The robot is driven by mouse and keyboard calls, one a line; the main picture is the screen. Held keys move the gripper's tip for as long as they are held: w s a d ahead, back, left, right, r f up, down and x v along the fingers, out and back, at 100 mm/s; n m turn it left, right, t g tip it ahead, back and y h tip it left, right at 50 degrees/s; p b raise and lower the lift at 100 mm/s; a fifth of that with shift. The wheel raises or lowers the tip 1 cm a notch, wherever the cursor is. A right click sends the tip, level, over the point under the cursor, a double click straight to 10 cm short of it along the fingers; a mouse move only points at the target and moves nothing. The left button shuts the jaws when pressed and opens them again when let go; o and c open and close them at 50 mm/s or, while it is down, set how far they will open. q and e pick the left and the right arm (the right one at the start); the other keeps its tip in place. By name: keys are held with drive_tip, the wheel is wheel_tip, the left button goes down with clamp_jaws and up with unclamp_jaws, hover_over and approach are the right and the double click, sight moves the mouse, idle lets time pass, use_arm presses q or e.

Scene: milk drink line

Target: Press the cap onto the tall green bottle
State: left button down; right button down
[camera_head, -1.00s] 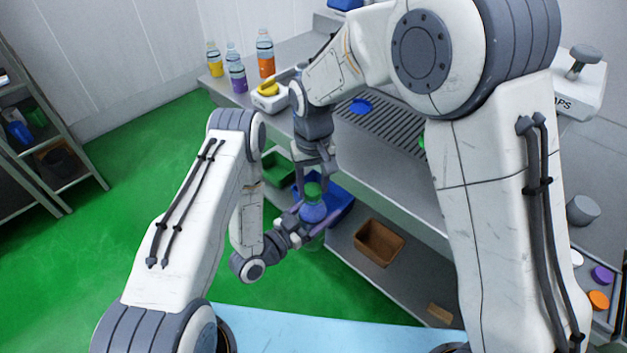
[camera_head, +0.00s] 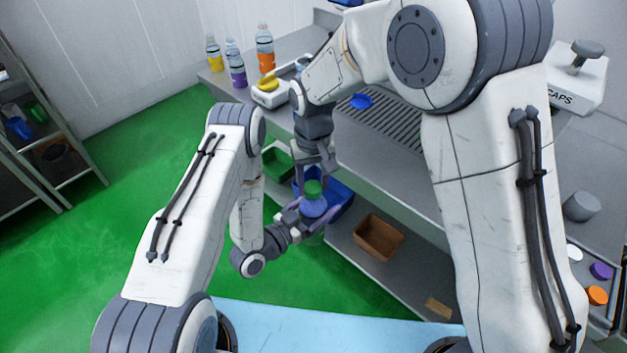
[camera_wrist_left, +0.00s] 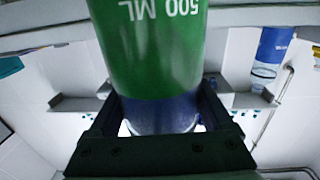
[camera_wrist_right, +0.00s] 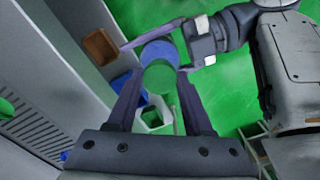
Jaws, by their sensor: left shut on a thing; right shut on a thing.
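The tall green bottle (camera_head: 313,208) is upright in my left gripper (camera_head: 312,214), its blue upper part between the fingers. In the left wrist view its green body (camera_wrist_left: 155,45) with "500 ML" lettering fills the middle, and the fingers close around the blue band. My right gripper (camera_head: 313,180) points down from above and is shut on the green cap (camera_head: 313,188). In the right wrist view the cap (camera_wrist_right: 158,78) sits between the fingertips, over the bottle's blue part (camera_wrist_right: 157,51). The cap looks lined up with the bottle top; whether it is fully seated is hidden.
A steel counter (camera_head: 385,165) with a slotted drain stands behind, holding a yellow-topped device (camera_head: 268,88) and several small bottles. Below it are a green bin (camera_head: 278,162), a blue bin (camera_head: 340,200) and a brown bin (camera_head: 379,238). Loose caps (camera_head: 597,296) lie at right.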

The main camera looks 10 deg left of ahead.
drive_tip(key=shift+f, duration=0.15)
drive_tip(key=shift+c, duration=1.1)
unclamp_jaws()
wheel_tip(320, 180, up, 12)
drive_tip(key=s+d+f+n, duration=0.1)
drive_tip(key=s+d, duration=0.2)
drive_tip(key=s, duration=0.4)
drive_tip(key=s+d+n, duration=0.1)
drive_tip(key=s+d, duration=0.3)
drive_tip(key=s, duration=0.4)
drive_tip(key=s+d+f+n+y, duration=0.1)
drive_tip(key=s+d, duration=0.2)
drive_tip(key=s, duration=0.4)
drive_tip(key=shift+s+d+f, duration=0.2)
drive_tip(key=shift+d+f, duration=0.1)
drive_tip(key=shift+d, duration=0.1)
